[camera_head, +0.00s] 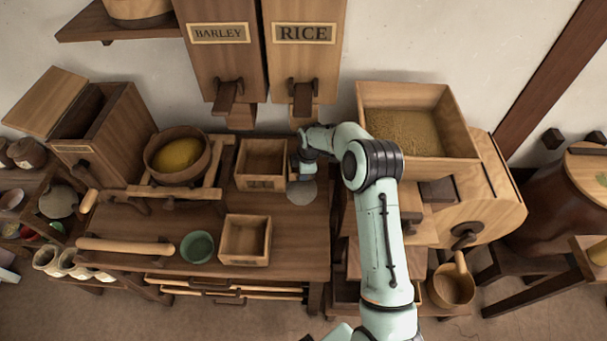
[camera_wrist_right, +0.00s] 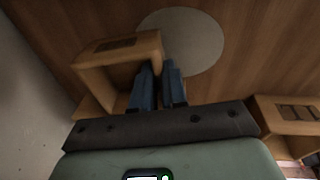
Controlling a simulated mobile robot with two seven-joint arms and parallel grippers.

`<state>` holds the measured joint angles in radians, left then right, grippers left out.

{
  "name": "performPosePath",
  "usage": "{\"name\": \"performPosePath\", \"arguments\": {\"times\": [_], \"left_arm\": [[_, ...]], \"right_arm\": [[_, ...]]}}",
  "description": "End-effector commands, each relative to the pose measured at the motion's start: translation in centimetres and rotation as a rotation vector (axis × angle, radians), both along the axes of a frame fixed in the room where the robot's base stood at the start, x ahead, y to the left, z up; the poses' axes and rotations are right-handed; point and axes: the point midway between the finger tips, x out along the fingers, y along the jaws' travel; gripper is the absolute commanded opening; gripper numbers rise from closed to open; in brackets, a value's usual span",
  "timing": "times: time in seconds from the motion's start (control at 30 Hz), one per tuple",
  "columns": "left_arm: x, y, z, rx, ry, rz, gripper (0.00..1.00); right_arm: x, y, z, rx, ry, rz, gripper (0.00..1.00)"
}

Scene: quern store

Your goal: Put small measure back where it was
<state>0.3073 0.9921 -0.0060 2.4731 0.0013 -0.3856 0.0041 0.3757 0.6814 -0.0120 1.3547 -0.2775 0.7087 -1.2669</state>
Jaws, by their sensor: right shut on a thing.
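A second square wooden measure (camera_head: 245,240) stands near the bench's front edge. My left gripper is out of view.
A green bowl (camera_head: 197,246) and a wooden roller (camera_head: 125,246) lie left of the front measure. A round sieve (camera_head: 178,156) with yellow contents stands to the back left. A grain hopper (camera_head: 405,120) stands right. Barley and rice chutes (camera_head: 302,35) hang above the bench's back.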

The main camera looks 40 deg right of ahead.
Motion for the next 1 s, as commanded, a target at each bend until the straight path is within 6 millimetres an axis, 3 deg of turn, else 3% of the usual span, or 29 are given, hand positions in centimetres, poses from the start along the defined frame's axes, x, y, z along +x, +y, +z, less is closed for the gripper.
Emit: {"name": "performPosePath", "arguments": {"times": [0.2,0.6,0.63,0.7,1.0], "left_arm": [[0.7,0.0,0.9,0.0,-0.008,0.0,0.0],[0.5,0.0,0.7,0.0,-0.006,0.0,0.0],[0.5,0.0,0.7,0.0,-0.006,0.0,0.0],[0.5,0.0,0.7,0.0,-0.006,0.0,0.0],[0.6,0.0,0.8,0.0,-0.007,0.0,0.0]], "right_arm": [[0.4,-0.3,-2.6,0.001,-0.001,-0.001,0.0],[0.4,-0.3,-3.3,-0.001,-0.002,-0.001,0.0],[0.3,-0.3,-3.3,0.0,-0.001,-0.001,0.16],[0.4,-0.3,-3.2,-0.001,-0.002,-0.001,0.38],[0.4,-0.3,-3.3,0.0,-0.001,-0.001,0.38]]}}
